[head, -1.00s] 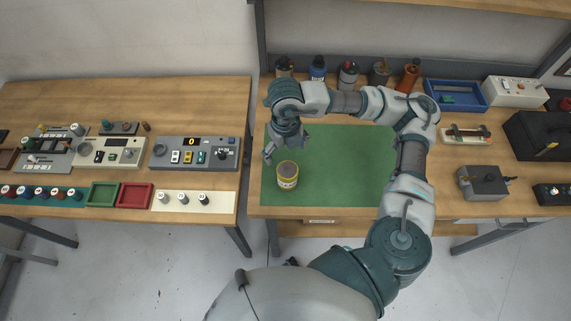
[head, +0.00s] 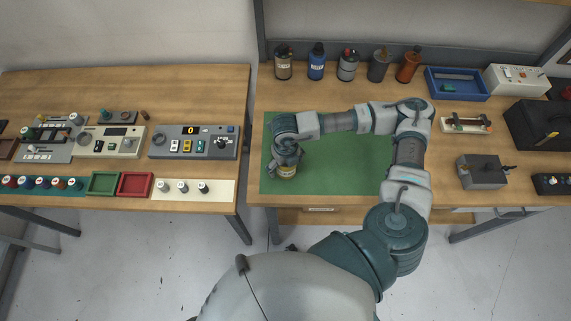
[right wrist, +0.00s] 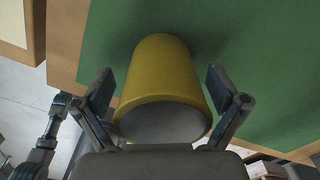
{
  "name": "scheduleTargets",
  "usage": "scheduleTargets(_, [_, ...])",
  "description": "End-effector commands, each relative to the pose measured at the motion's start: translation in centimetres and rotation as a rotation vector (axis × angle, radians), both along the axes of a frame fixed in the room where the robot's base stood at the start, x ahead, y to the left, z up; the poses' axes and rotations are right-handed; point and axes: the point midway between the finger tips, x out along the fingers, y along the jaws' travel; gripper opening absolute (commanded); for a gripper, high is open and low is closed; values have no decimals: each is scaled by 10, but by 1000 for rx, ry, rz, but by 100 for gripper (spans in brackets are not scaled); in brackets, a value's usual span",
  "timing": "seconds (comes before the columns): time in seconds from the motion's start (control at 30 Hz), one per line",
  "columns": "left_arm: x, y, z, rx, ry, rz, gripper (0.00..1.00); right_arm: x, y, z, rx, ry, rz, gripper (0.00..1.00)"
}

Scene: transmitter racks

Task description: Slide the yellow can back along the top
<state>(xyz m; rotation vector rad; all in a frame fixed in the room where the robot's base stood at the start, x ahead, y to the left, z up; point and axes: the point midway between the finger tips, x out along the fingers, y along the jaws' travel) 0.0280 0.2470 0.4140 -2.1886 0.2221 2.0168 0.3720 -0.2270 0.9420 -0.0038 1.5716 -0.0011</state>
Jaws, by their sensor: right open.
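The yellow can (head: 286,172) stands on the green mat (head: 345,165) near the mat's left end, partly hidden by my right gripper (head: 285,163) in the head view. In the right wrist view the yellow can (right wrist: 162,80) lies between the two open fingers of my right gripper (right wrist: 162,100), one finger on each side. Small gaps show between the fingers and the can. My left gripper is not in view.
Several bottles (head: 347,65) stand in a row along the back of the table. A blue tray (head: 457,84) and a grey box (head: 481,172) are to the right. The mat behind and right of the can is clear. A gap separates the left table with its panels (head: 194,142).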

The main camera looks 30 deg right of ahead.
Motion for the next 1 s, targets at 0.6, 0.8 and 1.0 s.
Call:
scheduleTargets(0.6, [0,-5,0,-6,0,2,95,0,1,-2,-1,2,0,29])
scheduleTargets(0.8, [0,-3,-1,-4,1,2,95,1,0,-3,0,3,-1,28])
scheduleTargets(1.0, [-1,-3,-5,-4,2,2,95,10,-5,-4,-1,2,-4,28])
